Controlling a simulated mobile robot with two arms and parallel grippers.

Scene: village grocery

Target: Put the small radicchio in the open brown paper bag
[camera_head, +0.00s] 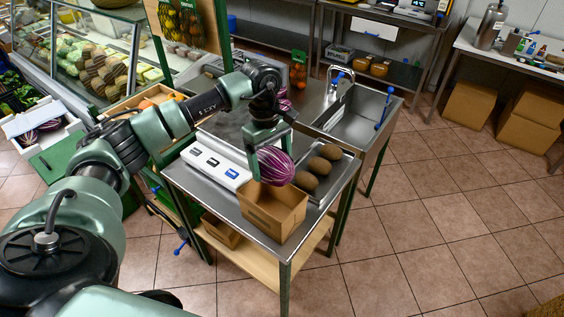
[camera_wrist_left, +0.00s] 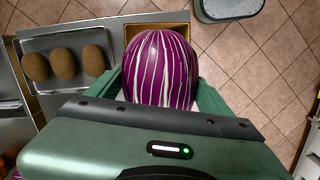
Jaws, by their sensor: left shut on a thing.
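The small radicchio (camera_head: 275,166), purple with white veins, is held between the fingers of my left gripper (camera_head: 268,150). It hangs over the back part of the open brown paper bag (camera_head: 273,222), which stands at the front corner of the steel table. In the left wrist view the radicchio (camera_wrist_left: 160,68) fills the space between the green fingers, and the bag's rim (camera_wrist_left: 133,30) shows partly behind it. The radicchio hides much of the bag's inside. I cannot tell whether it touches the bag. My right gripper is not in view.
A metal tray (camera_head: 327,190) with several brown oval items (camera_head: 318,166) lies right behind the bag. A white device (camera_head: 215,168) with labels is at the left of the table. A sink (camera_head: 358,108) stands behind. Open tiled floor is on the right.

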